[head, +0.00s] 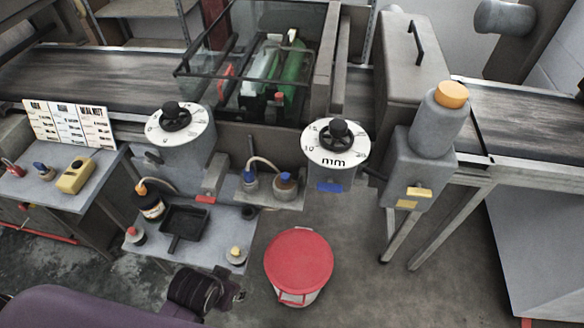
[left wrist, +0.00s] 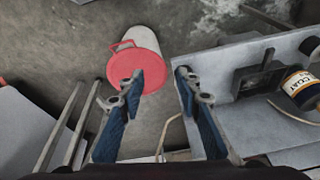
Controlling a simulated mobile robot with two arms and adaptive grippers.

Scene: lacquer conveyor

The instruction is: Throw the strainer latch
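I cannot tell for certain which part is the strainer latch. A small yellow handle (head: 418,192) sits on the front of a grey housing under an orange-capped cylinder (head: 439,126) at right. A red-tipped grey block (head: 213,180) and a blue tab (head: 330,187) under the right dial are other small fittings. My left gripper (head: 232,296) is low in the head view, left of the red-lidded bucket and well away from these fittings. In the left wrist view its two blue fingers (left wrist: 157,78) are spread and empty. My right gripper does not show.
The red-lidded bucket (head: 298,256) stands on the floor, also in the left wrist view (left wrist: 126,73). A low bench (head: 205,254) holds a black tray (head: 184,223) and a bottle (head: 149,205). Two dials (head: 180,135) (head: 337,155) front the conveyor (head: 110,75). Floor right of the bucket is clear.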

